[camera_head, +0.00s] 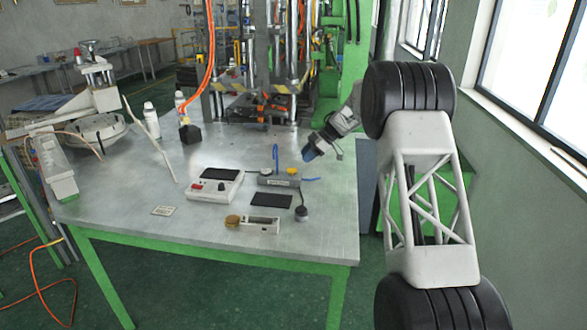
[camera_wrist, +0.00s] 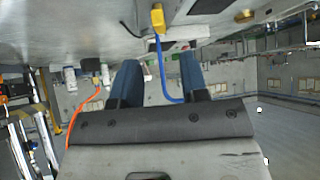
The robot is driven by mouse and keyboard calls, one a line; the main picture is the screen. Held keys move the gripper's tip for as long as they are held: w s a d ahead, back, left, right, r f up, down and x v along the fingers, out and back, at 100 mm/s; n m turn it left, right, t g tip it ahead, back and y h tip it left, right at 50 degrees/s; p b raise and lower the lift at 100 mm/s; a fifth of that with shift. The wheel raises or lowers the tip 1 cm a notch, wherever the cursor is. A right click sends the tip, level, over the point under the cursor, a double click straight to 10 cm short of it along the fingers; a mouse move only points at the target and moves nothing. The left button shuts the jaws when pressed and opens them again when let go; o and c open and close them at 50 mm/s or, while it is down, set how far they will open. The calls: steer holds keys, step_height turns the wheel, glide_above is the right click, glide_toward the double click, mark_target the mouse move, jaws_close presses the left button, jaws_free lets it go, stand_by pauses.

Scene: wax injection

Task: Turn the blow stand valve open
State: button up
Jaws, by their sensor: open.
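The blow stand (camera_head: 279,181) is a small grey block on the table, with blue tubing at its back and right. Its yellow valve handle (camera_head: 291,171) sits on top near the right end. My gripper (camera_head: 308,155) is above and behind the valve, to its right, tilted down and apart from it. In the wrist view, the blue fingers of my gripper (camera_wrist: 160,62) stand apart with nothing held. The yellow handle (camera_wrist: 157,18) shows beyond the fingertips, roughly between them, with blue tubing crossing the gap behind.
A white control box (camera_head: 214,186) stands left of the blow stand. A dark pad (camera_head: 271,200), a round dark knob-like part (camera_head: 302,213) and a white gauge (camera_head: 258,224) lie in front. A metal press (camera_head: 268,90) stands behind. The front left table is mostly clear.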

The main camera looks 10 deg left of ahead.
mark_target(292, 172)
steer(key=shift+a+f, duration=0.1)
steer(key=shift+x, duration=3.8)
jaws_close()
